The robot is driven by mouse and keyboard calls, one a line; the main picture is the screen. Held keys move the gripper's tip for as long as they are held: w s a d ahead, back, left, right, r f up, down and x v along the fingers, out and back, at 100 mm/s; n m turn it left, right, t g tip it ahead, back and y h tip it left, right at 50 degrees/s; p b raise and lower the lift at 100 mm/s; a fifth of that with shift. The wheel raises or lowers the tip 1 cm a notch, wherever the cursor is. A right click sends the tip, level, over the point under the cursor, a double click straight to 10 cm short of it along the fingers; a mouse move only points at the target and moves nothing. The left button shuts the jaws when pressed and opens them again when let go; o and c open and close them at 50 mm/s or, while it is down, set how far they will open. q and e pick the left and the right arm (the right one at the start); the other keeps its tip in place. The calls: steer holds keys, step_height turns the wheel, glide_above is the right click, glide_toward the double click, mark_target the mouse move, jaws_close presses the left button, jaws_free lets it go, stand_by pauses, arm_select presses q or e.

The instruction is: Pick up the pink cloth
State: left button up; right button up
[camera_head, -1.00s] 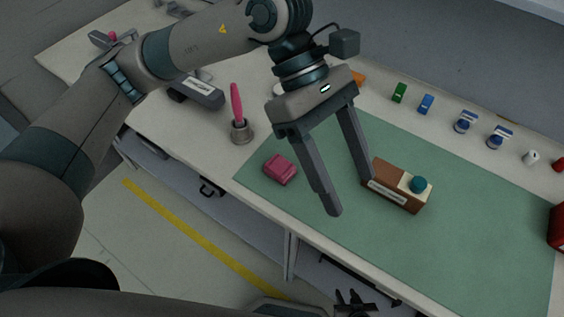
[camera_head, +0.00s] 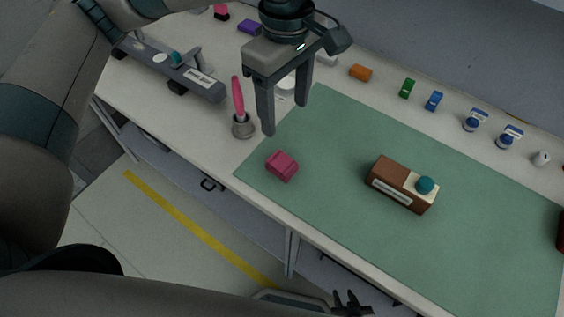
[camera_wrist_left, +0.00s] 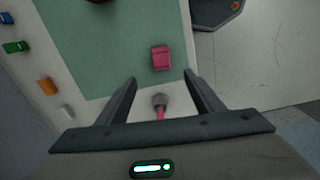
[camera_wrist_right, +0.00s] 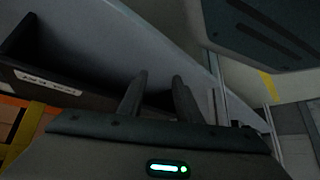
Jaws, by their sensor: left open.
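The pink cloth (camera_head: 282,166) is a small folded block lying near the left corner of the green mat (camera_head: 350,140). It also shows in the left wrist view (camera_wrist_left: 160,58), ahead of the fingers and roughly centred between them. My left gripper (camera_head: 286,118) is open and empty, pointing down, above and behind the cloth in the head view; it does not touch it. My right gripper (camera_head: 352,302) shows small and dark at the bottom of the head view, low beside the bench. In the right wrist view its fingers (camera_wrist_right: 160,80) stand apart with nothing between them.
A grey cup with a pink-handled tool (camera_head: 241,125) stands close to the left gripper and the cloth. A brown box with a teal knob (camera_head: 402,185) lies on the mat. Small coloured items, such as an orange piece (camera_head: 360,73), line the back. The mat around the cloth is clear.

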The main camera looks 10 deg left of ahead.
arm_select(q)
steer(key=p, duration=0.3)
glide_above(282, 162)
steer(key=f, duration=1.1)
steer(key=shift+d+f, duration=0.2)
steer(key=shift+d, duration=0.05)
arm_select(e)
steer(key=s+d+f+g, duration=0.1)
steer(key=s+d+f, duration=0.1)
steer(key=s, duration=0.3)
steer(key=s+d+f+g+h, duration=0.1)
steer(key=s+d+g, duration=0.1)
steer(key=s, duration=0.3)
steer(key=shift+s+d+f, duration=0.25)
steer(key=shift+f, duration=0.1)
arm_select(q)
steer(key=shift+f, duration=0.15)
arm_select(e)
steer(key=shift+r, duration=0.15)
